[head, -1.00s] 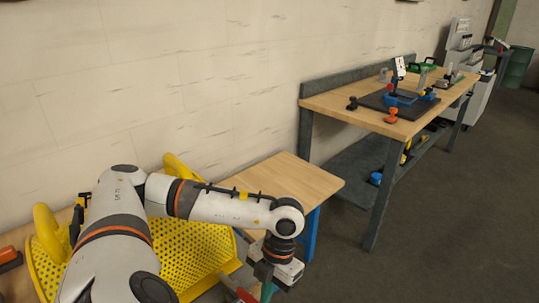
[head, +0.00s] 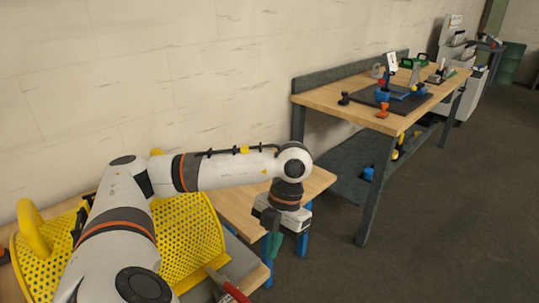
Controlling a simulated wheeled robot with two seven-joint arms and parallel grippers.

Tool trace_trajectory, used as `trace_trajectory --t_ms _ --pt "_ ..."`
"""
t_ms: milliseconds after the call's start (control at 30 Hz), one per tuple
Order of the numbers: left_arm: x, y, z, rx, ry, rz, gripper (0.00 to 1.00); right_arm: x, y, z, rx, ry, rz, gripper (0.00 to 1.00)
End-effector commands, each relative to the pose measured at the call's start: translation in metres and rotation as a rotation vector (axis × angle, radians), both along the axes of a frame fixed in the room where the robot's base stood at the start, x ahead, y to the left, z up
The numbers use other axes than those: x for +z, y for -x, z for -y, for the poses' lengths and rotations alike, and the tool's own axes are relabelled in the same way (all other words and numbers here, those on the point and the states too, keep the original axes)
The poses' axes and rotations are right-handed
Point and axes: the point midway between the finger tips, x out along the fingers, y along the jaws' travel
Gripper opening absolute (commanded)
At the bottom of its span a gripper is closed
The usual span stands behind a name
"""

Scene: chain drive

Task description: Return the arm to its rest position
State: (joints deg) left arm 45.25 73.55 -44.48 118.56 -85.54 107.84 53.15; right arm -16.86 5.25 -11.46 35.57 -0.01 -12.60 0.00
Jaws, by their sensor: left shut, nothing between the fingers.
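My left arm (head: 225,171) comes in from the left in the head view and reaches over a small wooden table. Its wrist bends down at the right end of the arm. My left gripper (head: 274,246) hangs below the wrist, pointing down beside the small table's front edge, shut with nothing held. My right gripper does not show.
The small wooden table (head: 317,183) with blue legs stands by the wall. A red-handled tool (head: 236,292) lies at the bottom. A workbench (head: 330,101) stands further right; open floor (head: 450,220) lies in front.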

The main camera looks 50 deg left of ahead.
Motion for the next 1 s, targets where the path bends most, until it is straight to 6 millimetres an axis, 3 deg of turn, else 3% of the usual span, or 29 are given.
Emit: trace_trajectory --t_ms 200,500,1000 --pt "0.022 -0.007 0.0 0.001 0.002 0.0 0.0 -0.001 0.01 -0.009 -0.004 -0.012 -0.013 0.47" --pt "0.027 -0.007 -0.001 0.0 0.0 -0.001 0.0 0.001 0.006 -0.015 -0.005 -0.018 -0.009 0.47" --pt "0.102 -0.007 0.0 0.0 0.0 -0.001 0.0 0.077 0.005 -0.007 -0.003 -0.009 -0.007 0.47"
